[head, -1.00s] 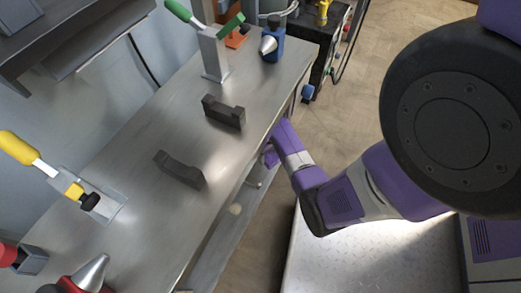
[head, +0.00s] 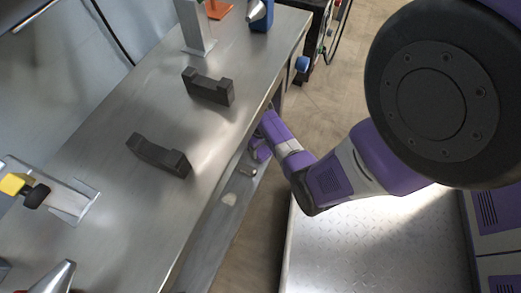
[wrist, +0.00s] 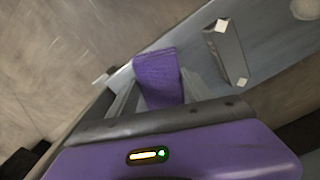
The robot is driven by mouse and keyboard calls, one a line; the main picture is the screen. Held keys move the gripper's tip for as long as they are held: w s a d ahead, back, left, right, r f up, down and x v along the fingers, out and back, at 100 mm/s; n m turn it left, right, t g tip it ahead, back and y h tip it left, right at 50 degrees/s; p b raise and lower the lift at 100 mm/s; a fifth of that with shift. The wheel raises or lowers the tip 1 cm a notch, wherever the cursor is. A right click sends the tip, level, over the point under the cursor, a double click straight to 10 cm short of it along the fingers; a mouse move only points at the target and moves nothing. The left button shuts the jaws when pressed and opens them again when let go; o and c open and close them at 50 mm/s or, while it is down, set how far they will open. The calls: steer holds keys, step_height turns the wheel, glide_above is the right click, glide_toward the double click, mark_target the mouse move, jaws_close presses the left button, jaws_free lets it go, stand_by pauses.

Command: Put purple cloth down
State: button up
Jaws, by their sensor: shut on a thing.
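The purple cloth (wrist: 158,78) shows in the wrist view, held between the fingers of my gripper (wrist: 150,95). My gripper is shut on it, over or beside a grey metal shelf (wrist: 265,50). I cannot tell whether the cloth touches the shelf. In the head view my purple arm reaches down beside the front edge of the metal bench, and the bench edge and my own arm hide the fingers and the cloth.
The bench top (head: 120,200) carries two dark brackets (head: 208,88) (head: 158,155). A yellow-and-black clamp (head: 35,190) sits at the left. The lower shelf (head: 228,200) runs under the bench's front edge and holds a small pale round thing. Tan floor lies right of it.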

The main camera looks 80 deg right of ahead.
mark_target(261, 149)
steer(key=o, duration=1.5)
steer(key=shift+c, duration=0.2)
step_height(261, 149, up, 8)
steer(key=p, duration=0.5)
steer(key=shift+f, duration=0.15)
